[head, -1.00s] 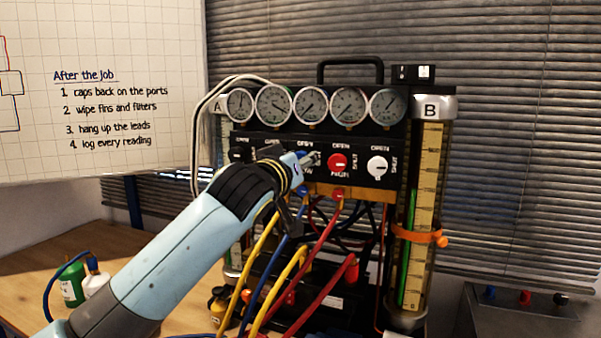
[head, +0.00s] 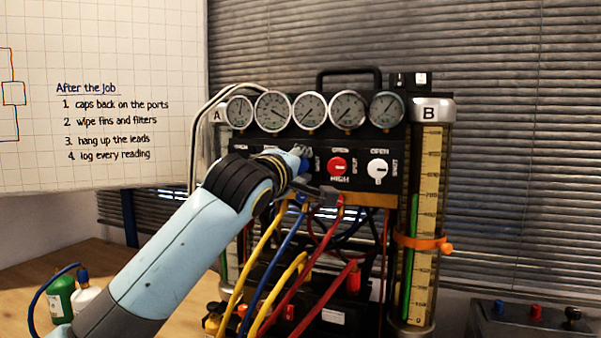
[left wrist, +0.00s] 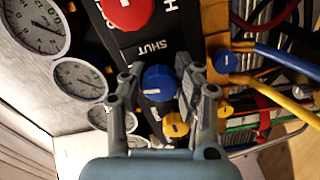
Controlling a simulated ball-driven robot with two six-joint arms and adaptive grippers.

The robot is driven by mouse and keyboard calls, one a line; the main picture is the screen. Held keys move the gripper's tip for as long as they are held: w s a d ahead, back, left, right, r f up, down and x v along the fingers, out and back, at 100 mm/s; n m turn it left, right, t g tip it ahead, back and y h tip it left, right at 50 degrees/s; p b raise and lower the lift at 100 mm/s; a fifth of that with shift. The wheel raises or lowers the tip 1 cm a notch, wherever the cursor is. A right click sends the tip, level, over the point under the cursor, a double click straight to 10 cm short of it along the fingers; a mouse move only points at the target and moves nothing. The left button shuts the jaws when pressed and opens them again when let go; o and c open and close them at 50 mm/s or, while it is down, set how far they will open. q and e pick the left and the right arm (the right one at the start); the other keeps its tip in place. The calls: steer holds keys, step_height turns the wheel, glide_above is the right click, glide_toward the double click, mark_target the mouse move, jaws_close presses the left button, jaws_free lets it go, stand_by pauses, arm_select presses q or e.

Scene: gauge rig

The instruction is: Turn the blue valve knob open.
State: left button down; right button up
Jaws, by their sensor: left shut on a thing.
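The blue valve knob (left wrist: 158,83) sits on the black panel (left wrist: 122,40) in the left wrist view, between the two fingers of my left gripper (left wrist: 160,78). The gripper is shut on it, one finger on each side. The word SHUT is on the panel beside the knob. In the head view my left gripper (head: 312,170) is at the panel, and its wrist and fingers hide most of the knob. My right gripper is not in view.
The red knob (head: 337,165) and white knob (head: 377,171) are right of my gripper. A yellow knob (left wrist: 175,125) is close to my fingers. Yellow hoses (head: 264,248), blue and red ones hang below. Several gauges (head: 310,109) line the top. An orange clamp (head: 424,243) rings the right tube.

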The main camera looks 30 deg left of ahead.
arm_select(q)
steer(key=shift+n+b, duration=0.3)
steer(key=shift+n, duration=0.5)
steer(key=c, duration=0.9)
jaws_free()
steer(key=shift+c, duration=0.2)
steer(key=shift+s, duration=0.1)
steer(key=v, duration=1.2)
steer(key=shift+n, duration=0.3)
steer(key=shift+a, duration=0.1)
